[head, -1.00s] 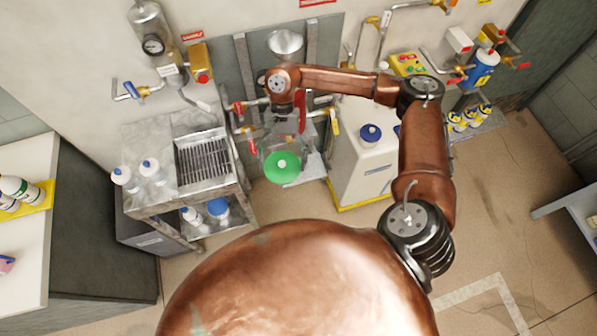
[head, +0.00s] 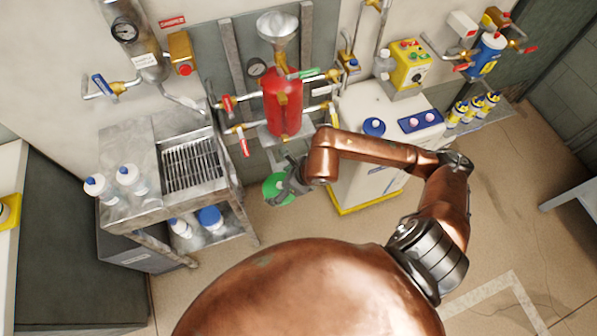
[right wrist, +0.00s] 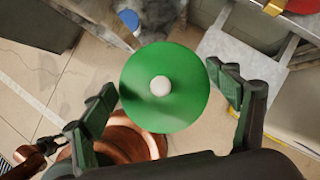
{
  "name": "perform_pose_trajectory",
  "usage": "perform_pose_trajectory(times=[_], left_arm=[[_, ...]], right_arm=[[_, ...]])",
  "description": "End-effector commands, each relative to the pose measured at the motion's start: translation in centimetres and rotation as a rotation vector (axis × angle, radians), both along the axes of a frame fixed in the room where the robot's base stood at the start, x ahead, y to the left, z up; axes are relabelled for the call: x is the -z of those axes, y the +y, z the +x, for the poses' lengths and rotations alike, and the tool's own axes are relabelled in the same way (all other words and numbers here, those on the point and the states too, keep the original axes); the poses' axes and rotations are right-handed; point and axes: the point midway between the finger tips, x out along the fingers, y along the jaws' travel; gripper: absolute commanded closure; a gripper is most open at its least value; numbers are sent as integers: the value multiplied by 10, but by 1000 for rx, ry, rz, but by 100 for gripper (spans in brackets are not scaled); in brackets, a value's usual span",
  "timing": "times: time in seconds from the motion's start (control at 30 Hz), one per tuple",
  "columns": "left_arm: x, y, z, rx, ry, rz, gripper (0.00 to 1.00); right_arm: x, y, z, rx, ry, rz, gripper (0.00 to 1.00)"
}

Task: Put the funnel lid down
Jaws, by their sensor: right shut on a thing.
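The funnel lid (right wrist: 165,86) is a round green disc with a white knob in its middle. In the head view the lid (head: 274,189) shows below the red tank, partly hidden by my right gripper (head: 283,186). The metal funnel (head: 278,27) stands uncovered above the red tank (head: 283,104). My left gripper is not in view.
A metal bench (head: 127,150) with a drain grate (head: 191,163) and white bottles stands left of the lid. A white cabinet (head: 385,115) with a blue cap stands to the right. Valves with red handles stick out near the tank. Floor shows below the lid.

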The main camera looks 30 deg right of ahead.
Motion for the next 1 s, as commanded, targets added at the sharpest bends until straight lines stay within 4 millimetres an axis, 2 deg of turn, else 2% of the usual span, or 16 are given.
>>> perform_pose_trajectory(times=[0.1,0.23,0.37,0.67,0.8,1.0], left_arm=[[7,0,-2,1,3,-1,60],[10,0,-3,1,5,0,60],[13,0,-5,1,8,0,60],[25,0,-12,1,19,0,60],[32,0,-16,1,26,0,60],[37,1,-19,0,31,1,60]], right_arm=[[3,-4,3,107,-1,1,42],[5,-11,6,165,2,-1,42],[15,-32,17,178,5,-6,42],[48,-92,52,177,8,-3,42],[75,-108,62,175,9,-1,42],[92,-121,70,171,5,0,42]])
